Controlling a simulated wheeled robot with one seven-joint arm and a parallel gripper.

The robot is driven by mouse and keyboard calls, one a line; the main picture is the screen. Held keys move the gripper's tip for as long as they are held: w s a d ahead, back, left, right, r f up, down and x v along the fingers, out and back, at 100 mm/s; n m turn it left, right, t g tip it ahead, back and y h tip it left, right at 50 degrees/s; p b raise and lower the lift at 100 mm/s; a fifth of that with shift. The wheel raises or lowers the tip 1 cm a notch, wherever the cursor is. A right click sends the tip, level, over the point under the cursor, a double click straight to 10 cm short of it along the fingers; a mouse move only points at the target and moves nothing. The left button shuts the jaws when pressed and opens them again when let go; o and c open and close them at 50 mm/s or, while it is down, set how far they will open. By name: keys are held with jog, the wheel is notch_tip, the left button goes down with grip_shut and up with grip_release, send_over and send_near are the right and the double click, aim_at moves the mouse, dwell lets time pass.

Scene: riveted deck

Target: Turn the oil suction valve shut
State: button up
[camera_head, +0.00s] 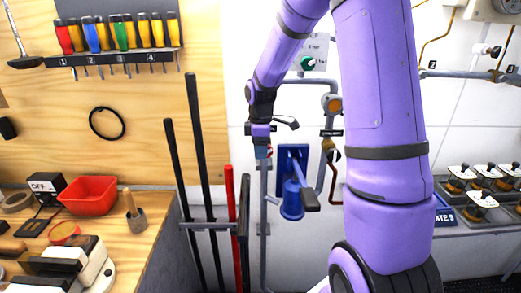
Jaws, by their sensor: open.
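My gripper (261,141) hangs fingers-down in front of the white wall, left of centre. It is open, and nothing shows held in it. A small red and blue part (264,153) on a grey vertical pipe shows right at its fingertips; I cannot tell whether they touch. A dark curved lever (287,123) sticks out to the right beside the gripper. A brown and black valve (331,150) with a small dark tag (331,133) is on the pipe to the right, apart from the gripper. The tags are too small to read, so I cannot tell which is the oil suction valve.
A blue hand pump (292,200) with a grey handle stands below right of the gripper. Long bars (206,150) stand in a rack at left. A workbench (146,240) bears a red bin (90,195). My upper arm hides much of the wall at right.

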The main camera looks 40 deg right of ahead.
jog(key=shift+f, duration=0.25)
jog(key=c, duration=0.9)
jog(key=shift+s+d+r+t+y, duration=0.1)
jog(key=shift+t+y, duration=0.3)
jog(key=shift+y, duration=0.2)
jog(key=shift+d+r+t+y, duration=0.1)
jog(key=shift+t+y, duration=0.3)
jog(key=shift+y, duration=0.2)
jog(key=shift+a, duration=0.1)
